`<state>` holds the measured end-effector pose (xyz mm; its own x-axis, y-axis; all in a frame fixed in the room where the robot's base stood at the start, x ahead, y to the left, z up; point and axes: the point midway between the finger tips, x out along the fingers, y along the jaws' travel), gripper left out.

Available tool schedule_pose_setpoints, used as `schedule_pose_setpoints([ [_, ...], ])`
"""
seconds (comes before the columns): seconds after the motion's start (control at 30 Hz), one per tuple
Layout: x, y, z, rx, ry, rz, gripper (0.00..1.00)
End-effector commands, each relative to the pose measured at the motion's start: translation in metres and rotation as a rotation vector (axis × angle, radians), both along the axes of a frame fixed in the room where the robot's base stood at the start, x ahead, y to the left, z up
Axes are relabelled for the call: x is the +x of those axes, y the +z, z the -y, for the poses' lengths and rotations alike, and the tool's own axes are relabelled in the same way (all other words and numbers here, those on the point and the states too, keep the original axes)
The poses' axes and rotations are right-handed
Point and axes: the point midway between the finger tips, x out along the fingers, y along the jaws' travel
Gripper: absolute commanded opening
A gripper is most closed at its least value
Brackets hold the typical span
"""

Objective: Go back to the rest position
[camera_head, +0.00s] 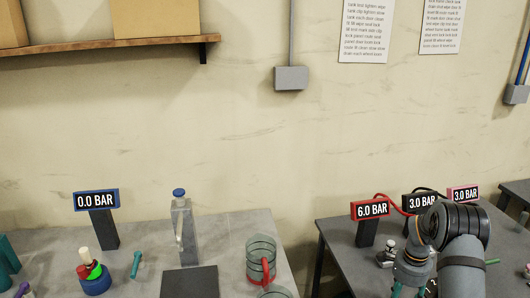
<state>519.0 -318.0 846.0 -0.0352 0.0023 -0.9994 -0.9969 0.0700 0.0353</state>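My arm shows at the lower right of the head view, with a grey link and a dark joint over the right table (340,238). Its wrist end points down toward the bottom edge of the picture. My gripper's fingers do not show, so I cannot see whether it holds anything.
The right table carries displays reading 6.0 BAR (370,209), 3.0 BAR (421,201) and 3.0 BAR (464,194). The left table (225,232) holds a 0.0 BAR display (97,200), a clear bottle (183,230), a dark plate (189,282) and a red-handled jar (260,262). A gap separates the tables.

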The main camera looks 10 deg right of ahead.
Motion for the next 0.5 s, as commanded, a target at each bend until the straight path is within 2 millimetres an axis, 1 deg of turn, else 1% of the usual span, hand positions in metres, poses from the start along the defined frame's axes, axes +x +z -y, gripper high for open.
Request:
schedule_pose_setpoints([
  [0.07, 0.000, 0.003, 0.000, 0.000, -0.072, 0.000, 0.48],
  [0.2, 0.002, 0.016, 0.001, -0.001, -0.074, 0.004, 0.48],
  [0.3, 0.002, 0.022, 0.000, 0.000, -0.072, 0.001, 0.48],
  [0.5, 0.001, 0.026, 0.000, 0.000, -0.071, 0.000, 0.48],
])
